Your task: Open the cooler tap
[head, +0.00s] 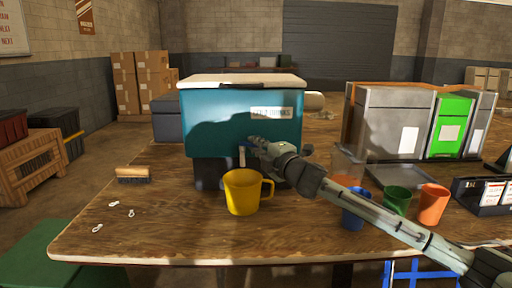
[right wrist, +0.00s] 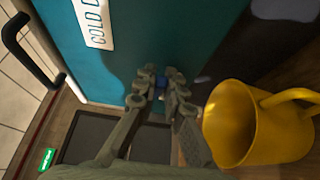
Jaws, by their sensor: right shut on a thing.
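The cooler (head: 212,112) is a teal box with a pale lid and a white label, standing on a dark base on the wooden table; its teal front also fills much of the right wrist view (right wrist: 165,35). My right gripper (head: 253,143) reaches in from the right to the lower front of the cooler. In the right wrist view its fingers (right wrist: 161,82) are closed around the small blue tap (right wrist: 160,81), which they mostly hide. A yellow mug (head: 242,193) stands in front of the cooler, below the gripper. My left gripper is out of view.
A brush (head: 133,174) and several small pale pieces lie on the left of the table (head: 170,225). Blue, green (head: 397,200) and orange (head: 433,204) cups stand at the right, near my right arm. The table's front left is mostly clear.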

